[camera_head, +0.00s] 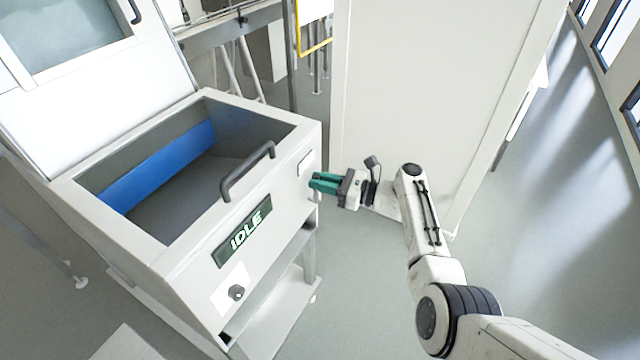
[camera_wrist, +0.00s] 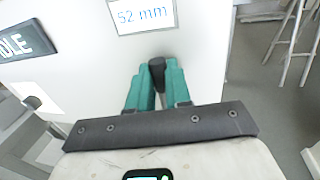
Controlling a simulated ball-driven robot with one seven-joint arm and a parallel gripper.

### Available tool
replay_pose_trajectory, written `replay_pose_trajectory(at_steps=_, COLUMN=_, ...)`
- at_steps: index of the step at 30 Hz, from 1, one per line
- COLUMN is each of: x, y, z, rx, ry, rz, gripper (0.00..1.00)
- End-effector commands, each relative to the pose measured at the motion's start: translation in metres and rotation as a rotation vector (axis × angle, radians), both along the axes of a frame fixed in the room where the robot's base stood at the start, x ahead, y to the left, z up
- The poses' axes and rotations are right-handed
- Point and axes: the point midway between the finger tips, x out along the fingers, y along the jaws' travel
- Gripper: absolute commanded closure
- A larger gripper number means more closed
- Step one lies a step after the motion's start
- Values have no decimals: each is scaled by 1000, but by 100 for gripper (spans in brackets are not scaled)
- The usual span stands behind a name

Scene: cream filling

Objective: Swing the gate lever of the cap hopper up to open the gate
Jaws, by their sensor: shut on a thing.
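The cap hopper (camera_head: 185,270) is a white machine with an open-topped bin, at the left in the head view. My gripper (camera_head: 324,183) has teal fingers and is at the right end of the hopper's front, below a small white label. In the wrist view, my gripper (camera_wrist: 155,85) is shut on the dark end of the gate lever (camera_wrist: 157,72), in front of the white panel. The lever's shaft and pivot are mostly hidden by the fingers, so I cannot tell its angle. In the head view the fingers hide the lever.
A tall white cabinet (camera_head: 430,90) stands behind my gripper. Open floor (camera_head: 550,220) lies to the right.

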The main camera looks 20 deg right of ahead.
Motion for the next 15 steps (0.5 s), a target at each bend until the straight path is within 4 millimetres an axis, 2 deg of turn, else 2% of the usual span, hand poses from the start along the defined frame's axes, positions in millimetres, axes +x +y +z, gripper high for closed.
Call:
replay_pose_trajectory(at_steps=14, x=0, y=-2, z=-2, rx=11, ry=12, rz=-3, gripper=100)
replay_pose_trajectory(at_steps=15, x=0, y=-2, z=-2, rx=11, ry=12, rz=-4, gripper=78)
